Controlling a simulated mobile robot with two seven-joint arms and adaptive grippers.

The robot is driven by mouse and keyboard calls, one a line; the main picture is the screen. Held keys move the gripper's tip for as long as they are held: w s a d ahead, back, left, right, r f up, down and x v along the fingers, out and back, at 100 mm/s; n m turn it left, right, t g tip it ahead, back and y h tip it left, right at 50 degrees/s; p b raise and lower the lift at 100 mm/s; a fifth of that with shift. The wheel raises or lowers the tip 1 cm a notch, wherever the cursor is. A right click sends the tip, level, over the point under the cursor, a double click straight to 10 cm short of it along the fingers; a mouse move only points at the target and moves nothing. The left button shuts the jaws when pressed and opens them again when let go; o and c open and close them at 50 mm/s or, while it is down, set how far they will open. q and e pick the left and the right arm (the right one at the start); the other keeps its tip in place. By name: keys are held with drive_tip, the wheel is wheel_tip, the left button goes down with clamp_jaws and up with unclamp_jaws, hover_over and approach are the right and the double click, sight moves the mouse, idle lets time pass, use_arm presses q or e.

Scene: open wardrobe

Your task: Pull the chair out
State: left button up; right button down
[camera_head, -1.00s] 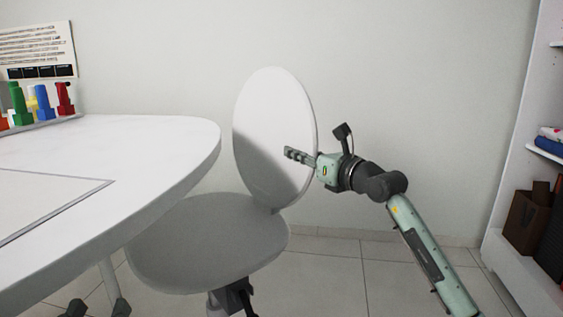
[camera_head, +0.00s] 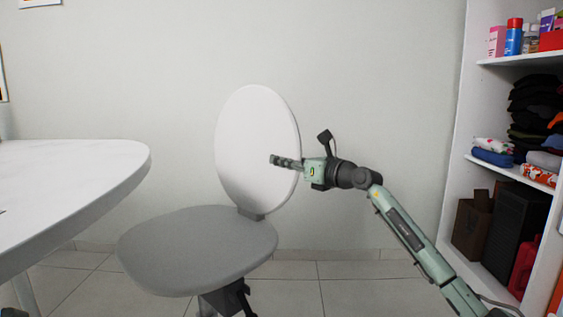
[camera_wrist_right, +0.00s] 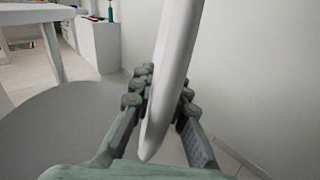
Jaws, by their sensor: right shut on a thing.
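The chair has a white oval backrest (camera_head: 252,140) and a grey round seat (camera_head: 200,248) in the head view. It stands to the right of the white table (camera_head: 75,185), with its seat apart from the table edge in the picture. My right gripper (camera_head: 287,163) comes from the right and is shut on the right edge of the backrest. In the right wrist view, the fingers lie on both sides of the backrest (camera_wrist_right: 174,75), and the seat (camera_wrist_right: 62,125) is at the lower left. My left gripper is not in view.
An open wardrobe (camera_head: 455,150) stands on the right, with bottles, folded clothes and dark boxes on its shelves. A plain wall is behind the chair. Tiled floor (camera_head: 345,285) is free between the chair and the wardrobe.

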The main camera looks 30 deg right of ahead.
drive_tip(key=shift+d, duration=0.3)
drive_tip(key=c, duration=1.5)
unclamp_jaws()
drive_tip(key=shift+d, duration=0.1)
drive_tip(key=v, duration=1.2)
